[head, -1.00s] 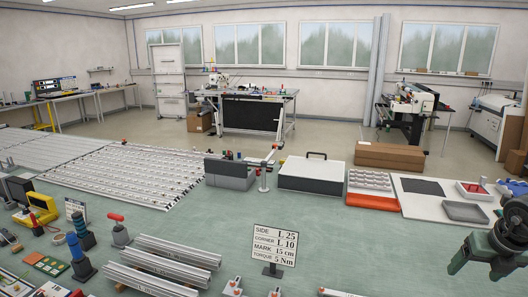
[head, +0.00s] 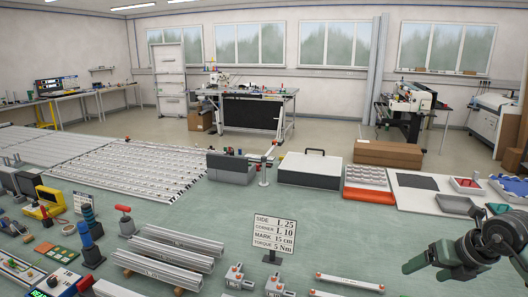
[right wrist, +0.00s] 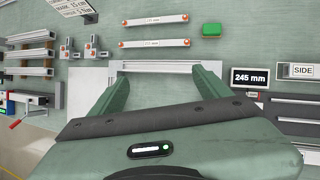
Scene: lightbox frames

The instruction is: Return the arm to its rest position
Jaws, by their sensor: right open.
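My right gripper (head: 422,268) is at the lower right of the head view, over the green worktop (head: 345,235). In the right wrist view its two green fingers (right wrist: 163,78) stand wide apart with nothing held between them. A pale aluminium profile (right wrist: 165,66) and a light panel show on the worktop beyond the fingertips. My left gripper is in neither view.
A sign (head: 275,240) stands mid-worktop. Aluminium profiles (head: 170,255) lie at left, and a bar with orange ends (head: 350,282) lies near the front. Grey trays (head: 455,204) and a white case (head: 310,169) are at the back. Worktop right of the sign is fairly clear.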

